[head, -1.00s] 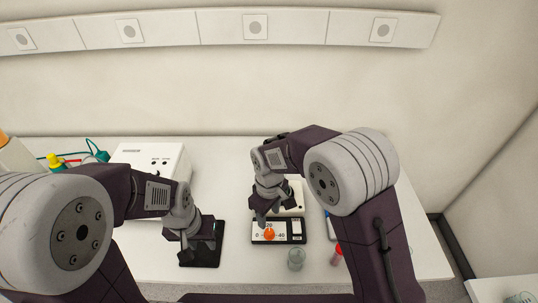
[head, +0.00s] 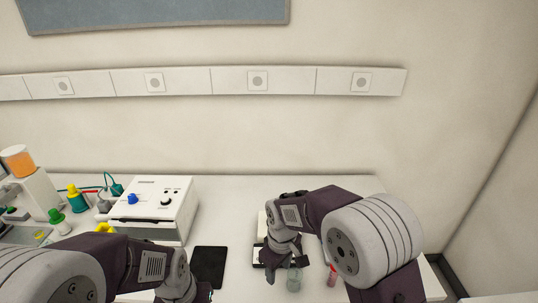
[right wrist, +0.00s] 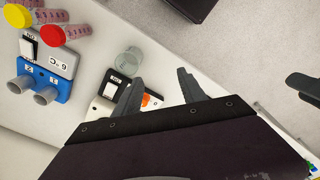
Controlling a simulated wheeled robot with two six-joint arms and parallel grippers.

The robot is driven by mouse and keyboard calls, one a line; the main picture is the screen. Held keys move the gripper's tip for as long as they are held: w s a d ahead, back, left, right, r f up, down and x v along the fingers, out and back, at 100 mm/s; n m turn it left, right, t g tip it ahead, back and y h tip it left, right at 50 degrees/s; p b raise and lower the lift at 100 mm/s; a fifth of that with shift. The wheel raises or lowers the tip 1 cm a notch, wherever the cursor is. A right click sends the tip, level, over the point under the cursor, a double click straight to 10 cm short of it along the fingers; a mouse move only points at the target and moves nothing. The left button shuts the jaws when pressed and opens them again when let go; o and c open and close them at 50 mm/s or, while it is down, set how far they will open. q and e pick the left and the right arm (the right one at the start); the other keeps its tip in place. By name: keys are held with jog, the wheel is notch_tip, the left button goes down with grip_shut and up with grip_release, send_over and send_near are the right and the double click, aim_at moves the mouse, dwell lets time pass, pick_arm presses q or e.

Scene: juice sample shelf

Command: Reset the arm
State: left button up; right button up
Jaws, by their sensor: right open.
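My right gripper (head: 272,278) is open and empty in the head view, over the small device (head: 259,252) and left of a clear glass beaker (head: 294,279). The right wrist view shows its two fingers (right wrist: 160,92) spread apart. The device, with an orange knob (right wrist: 147,99), lies beyond them there, partly hidden by a finger. The beaker (right wrist: 130,60) stands beside the device, apart from the fingers. My left gripper (head: 204,294) is cut off at the bottom edge of the head view, just in front of a black pad (head: 209,266); its jaws cannot be made out.
A white box with knobs (head: 155,208) stands at the back left. Bottles with yellow (head: 77,199) and green (head: 58,222) caps stand left of it. A red tube (head: 332,277) is right of the beaker. The table's back middle (head: 235,200) is clear.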

jog(key=s+d+m+b, duration=0.2)
jog(key=d+m, duration=0.2)
jog(key=d, duration=0.7)
pick_arm(q)
jog(key=shift+w+f, duration=0.15)
jog(key=shift+f, duration=0.5)
jog(key=shift+w+f, duration=0.15)
jog(key=shift+f, duration=0.45)
pick_arm(e)
jog(key=s+d+f+m, duration=0.2)
jog(key=s+d+m, duration=0.2)
jog(key=s, duration=0.5)
jog(key=shift+s+f+m+t, duration=0.25)
jog(key=shift+s+m+t, duration=0.05)
jog(key=shift+m, duration=0.5)
pick_arm(q)
jog(key=shift+s, duration=0.1)
pick_arm(e)
jog(key=shift+s+d, duration=0.1)
jog(key=shift+d, duration=0.05)
